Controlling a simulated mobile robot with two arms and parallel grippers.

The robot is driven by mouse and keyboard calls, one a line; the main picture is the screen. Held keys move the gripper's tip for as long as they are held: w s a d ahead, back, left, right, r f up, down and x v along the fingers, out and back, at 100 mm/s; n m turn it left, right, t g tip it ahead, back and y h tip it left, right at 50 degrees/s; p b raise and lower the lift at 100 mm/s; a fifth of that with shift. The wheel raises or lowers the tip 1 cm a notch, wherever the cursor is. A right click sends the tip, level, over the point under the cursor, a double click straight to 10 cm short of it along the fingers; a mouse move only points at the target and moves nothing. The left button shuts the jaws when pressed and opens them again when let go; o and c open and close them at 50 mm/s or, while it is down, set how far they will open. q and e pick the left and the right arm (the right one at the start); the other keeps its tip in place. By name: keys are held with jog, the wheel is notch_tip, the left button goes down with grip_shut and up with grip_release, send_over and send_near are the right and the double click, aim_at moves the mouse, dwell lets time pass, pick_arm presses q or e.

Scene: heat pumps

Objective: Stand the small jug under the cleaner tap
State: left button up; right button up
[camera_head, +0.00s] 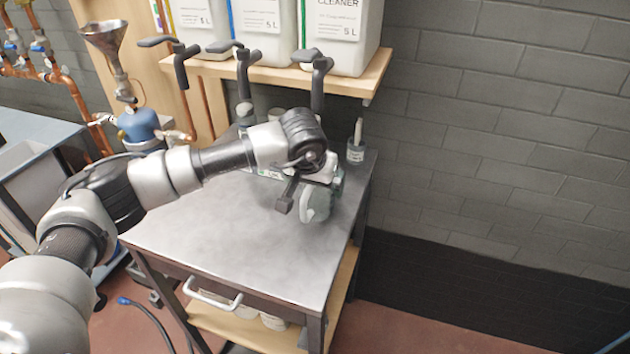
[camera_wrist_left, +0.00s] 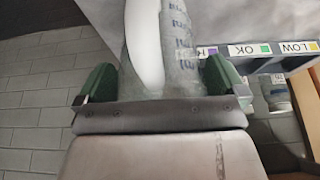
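The small jug is pale and translucent with a white handle. In the head view the jug (camera_head: 318,205) shows partly below my left gripper (camera_head: 308,190), over the right part of the metal table; I cannot tell whether its base touches the top. In the left wrist view the jug (camera_wrist_left: 182,50), with scale marks, fills the gap between the green finger pads of my left gripper (camera_wrist_left: 160,82), which appear to press on its sides. The cleaner tap (camera_head: 317,75) is dark and sits below the CLEANER container (camera_head: 345,38), at the right end of the wooden shelf. My right gripper is not in view.
A small labelled bottle (camera_head: 356,147) stands at the table's back right corner. A strip with coloured labels (camera_wrist_left: 262,50) is beside the jug in the wrist view. The front of the metal table (camera_head: 220,235) is clear. Two other containers with taps share the shelf (camera_head: 340,84).

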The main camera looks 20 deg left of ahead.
pick_arm(q)
jog(key=shift+r, duration=0.1)
jog(key=shift+s+r, duration=0.1)
jog(key=shift+r, duration=0.15)
jog(key=v, duration=1.1)
jog(key=shift+s+r+b, duration=0.1)
jog(key=shift+r+b, duration=0.2)
jog(key=shift+b, duration=0.1)
